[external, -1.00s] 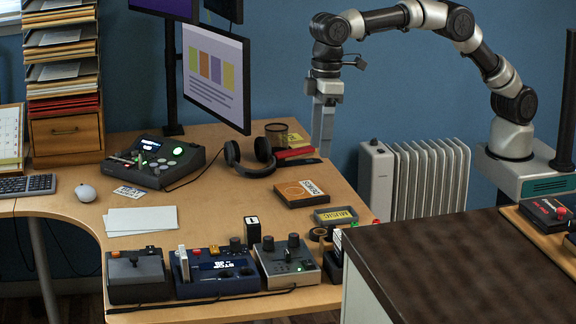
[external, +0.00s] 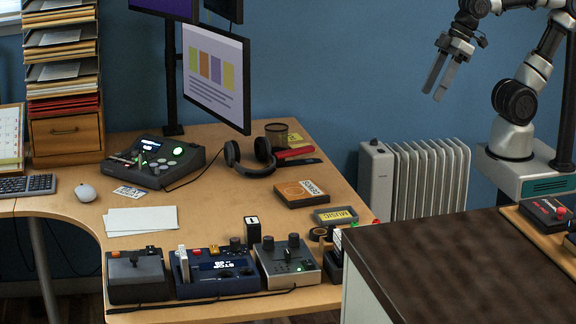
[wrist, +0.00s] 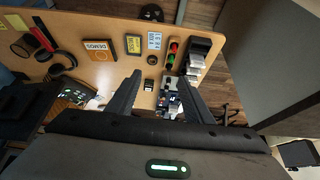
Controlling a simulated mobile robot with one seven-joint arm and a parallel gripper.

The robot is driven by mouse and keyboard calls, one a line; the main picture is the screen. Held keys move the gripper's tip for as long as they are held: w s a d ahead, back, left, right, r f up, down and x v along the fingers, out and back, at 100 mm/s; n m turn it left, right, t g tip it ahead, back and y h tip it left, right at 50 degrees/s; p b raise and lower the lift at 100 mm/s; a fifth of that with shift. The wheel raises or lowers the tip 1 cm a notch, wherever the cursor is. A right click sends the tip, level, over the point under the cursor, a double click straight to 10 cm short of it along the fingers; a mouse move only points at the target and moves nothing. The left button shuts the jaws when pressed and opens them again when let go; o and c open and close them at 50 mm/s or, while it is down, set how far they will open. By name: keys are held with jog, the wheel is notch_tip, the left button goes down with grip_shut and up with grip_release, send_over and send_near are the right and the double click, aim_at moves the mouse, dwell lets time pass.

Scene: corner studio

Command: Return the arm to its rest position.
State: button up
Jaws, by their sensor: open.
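My gripper (external: 437,94) is in the upper right of the external view, in the air in front of the blue wall. It hangs above the white radiator and points down and to the left. Its two fingers are apart with nothing between them. In the wrist view the open fingers (wrist: 155,98) show against the desk far below. My arm is folded back toward its base at the right, and part of it is cut off by the top edge of the external view.
The wooden desk (external: 220,213) holds several control boxes, headphones (external: 250,157) and a monitor (external: 215,78). The white radiator (external: 428,180) stands below my gripper. A dark-topped cabinet (external: 470,262) is at the front right. The air around my gripper is clear.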

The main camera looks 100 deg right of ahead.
notch_tip(320, 180, up, 11)
jog(key=s+p, duration=0.2)
jog(key=p, duration=1.1)
notch_tip(320, 180, down, 17)
jog(key=b, duration=1.7)
jog(key=shift+d, duration=0.15)
